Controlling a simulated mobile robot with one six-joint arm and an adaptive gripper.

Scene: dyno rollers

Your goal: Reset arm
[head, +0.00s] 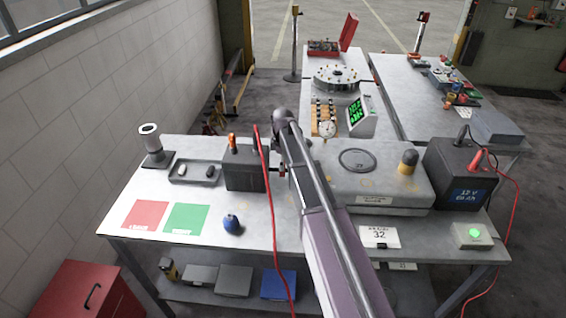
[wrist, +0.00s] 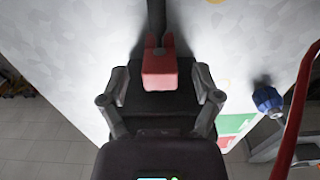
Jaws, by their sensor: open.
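My gripper (wrist: 158,98) shows in the wrist view with its two fingers spread apart. A red block-like piece (wrist: 160,72) lies between and just beyond the fingertips, with a dark rod or cable running up from it. I see no finger clearly pressed on it. In the head view my arm (head: 318,205) reaches from the bottom over the front workbench (head: 270,240). Its gripper end is mostly hidden there, near the dark grey box (head: 245,168).
A red cable (head: 273,220) hangs across the bench and also shows in the wrist view (wrist: 297,115). A blue bulb-shaped object (head: 232,224) stands beside the red mat (head: 146,215) and green mat (head: 187,218). A black battery box (head: 462,178) stands at right.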

